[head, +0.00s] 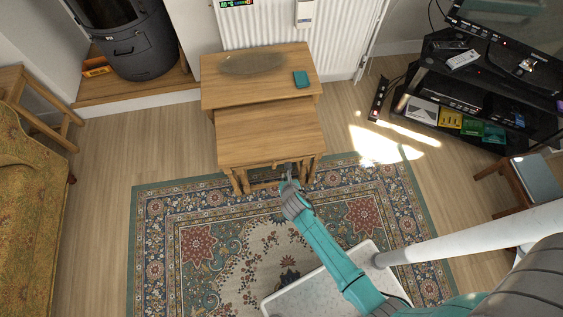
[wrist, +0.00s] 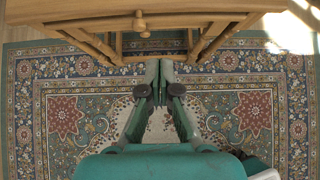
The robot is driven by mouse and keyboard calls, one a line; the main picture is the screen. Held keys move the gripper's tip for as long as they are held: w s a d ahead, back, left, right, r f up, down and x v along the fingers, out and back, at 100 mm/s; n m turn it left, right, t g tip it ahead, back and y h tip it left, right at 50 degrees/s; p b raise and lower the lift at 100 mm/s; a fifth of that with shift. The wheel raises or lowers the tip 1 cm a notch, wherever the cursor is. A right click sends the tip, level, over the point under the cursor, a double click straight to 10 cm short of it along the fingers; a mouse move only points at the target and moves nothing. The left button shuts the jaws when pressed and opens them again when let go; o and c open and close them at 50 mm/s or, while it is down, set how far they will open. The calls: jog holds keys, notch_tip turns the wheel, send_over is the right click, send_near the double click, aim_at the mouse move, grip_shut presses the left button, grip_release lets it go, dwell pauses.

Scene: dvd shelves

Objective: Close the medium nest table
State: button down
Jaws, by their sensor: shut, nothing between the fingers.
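The medium nest table (head: 265,132) is a light wooden table that stands pulled out in front of the large nest table (head: 222,92). Its top sits lower than the large one, and part of it remains beneath the large top. In the wrist view its front edge and legs (wrist: 198,42) span the top, with a small round knob (wrist: 140,22) at the front. My gripper (head: 287,173) is shut and empty, close to the medium table's front edge. In the wrist view my fingertips (wrist: 159,68) meet below the knob, apart from it. I cannot tell whether they touch the table.
A teal item (head: 300,79) lies on the large table, with a radiator (head: 270,30) behind. A patterned rug (head: 160,240) lies in front. A sofa (head: 30,210) stands left, a black TV stand (head: 450,90) right. Wooden floor beside the tables is clear.

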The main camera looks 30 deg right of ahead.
send_near(281, 160)
notch_tip(281, 160, down, 3)
jog(key=w, duration=0.2)
jog(key=shift+w+d+r, duration=0.1)
jog(key=shift+w+d, duration=0.4)
jog(key=shift+w, duration=0.35)
